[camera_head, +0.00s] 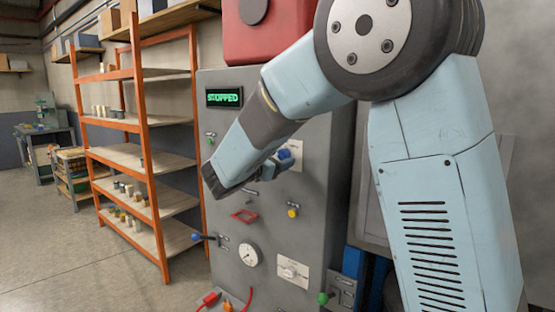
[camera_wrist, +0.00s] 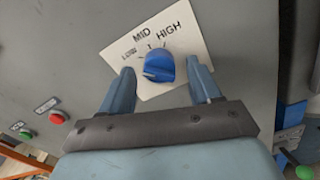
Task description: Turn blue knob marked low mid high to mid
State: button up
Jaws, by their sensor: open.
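The blue knob (camera_wrist: 159,66) sits on a white plate (camera_wrist: 187,28) printed LOW, MID and HIGH, tilted in the wrist view. A pale mark shows on the lower left of the knob's face; which label it points to I cannot tell for sure. My gripper (camera_wrist: 161,70) is open, with one finger to the left and one to the right of the knob, and gaps show on both sides. In the head view, the knob (camera_head: 284,154) shows just beyond my gripper (camera_head: 275,170), at the grey panel's front.
The grey panel (camera_head: 225,240) also carries a display reading STOPPED (camera_head: 224,97), a yellow knob (camera_head: 293,211), a red handle (camera_head: 244,215), a blue-tipped lever (camera_head: 197,237) and a gauge (camera_head: 249,254). An orange shelf rack (camera_head: 150,150) stands left. Green (camera_wrist: 25,135) and red (camera_wrist: 56,117) buttons show lower left.

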jog(key=c, duration=1)
jog(key=shift+c, duration=0.2)
jog(key=shift+m, duration=4.3)
jog(key=shift+f, duration=0.1)
